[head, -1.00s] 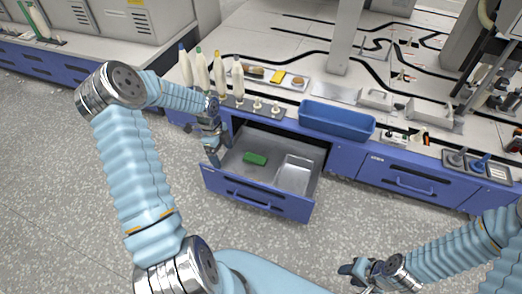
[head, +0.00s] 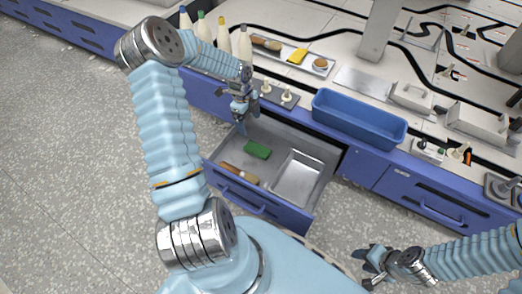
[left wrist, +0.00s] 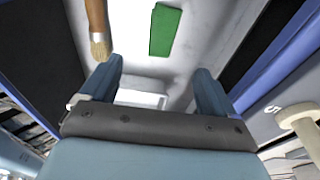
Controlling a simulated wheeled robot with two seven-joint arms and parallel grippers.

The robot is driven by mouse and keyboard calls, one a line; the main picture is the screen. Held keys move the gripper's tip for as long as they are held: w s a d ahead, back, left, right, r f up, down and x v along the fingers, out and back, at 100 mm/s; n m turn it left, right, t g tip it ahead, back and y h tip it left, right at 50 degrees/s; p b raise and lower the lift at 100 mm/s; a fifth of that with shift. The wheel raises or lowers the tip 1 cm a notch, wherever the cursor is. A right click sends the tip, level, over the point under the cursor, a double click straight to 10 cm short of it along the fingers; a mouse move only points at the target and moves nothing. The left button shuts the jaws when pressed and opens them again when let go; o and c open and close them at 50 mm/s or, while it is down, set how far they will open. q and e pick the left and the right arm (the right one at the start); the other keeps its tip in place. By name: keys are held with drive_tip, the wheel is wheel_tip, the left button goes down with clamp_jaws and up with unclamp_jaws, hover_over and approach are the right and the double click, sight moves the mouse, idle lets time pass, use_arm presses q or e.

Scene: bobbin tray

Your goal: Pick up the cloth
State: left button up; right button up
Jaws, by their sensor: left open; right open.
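A flat green rectangular piece (head: 257,150), which looks like the folded cloth, lies on the floor of the open drawer (head: 285,212). It also shows at the top of the left wrist view (left wrist: 166,30), beyond my fingertips. My left gripper (head: 241,127) is over the back left part of the drawer, pointing down, close to the green cloth but apart from it. In the left wrist view its two fingers (left wrist: 157,72) are spread with nothing between them. My right gripper (head: 372,268) is open and empty, low at the right, far from the drawer.
A wooden-handled brush (head: 239,174) and a metal tray (head: 297,177) share the drawer with the cloth. On the counter above stand several bottles (head: 224,36), a blue bin (head: 358,118) and a tray with a yellow item (head: 297,56). The floor in front is clear.

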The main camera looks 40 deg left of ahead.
use_arm(q)
drive_tip(key=f+b, duration=0.1)
drive_tip(key=f, duration=0.1)
drive_tip(key=b, duration=0.2)
hover_over(257, 147)
drive_tip(key=a, duration=0.1)
drive_tip(key=f, duration=0.7)
drive_tip(key=shift+s+a+f, duration=0.1)
drive_tip(key=shift+s+f, duration=0.1)
drive_tip(key=shift+f, duration=0.2)
drive_tip(key=f, duration=0.2)
drive_tip(key=d+f+b, duration=0.1)
drive_tip(key=f, duration=0.2)
drive_tip(key=shift+w+f, duration=0.1)
drive_tip(key=shift+f, duration=0.05)
drive_tip(key=c, duration=1.1)
drive_tip(key=shift+c, duration=0.2)
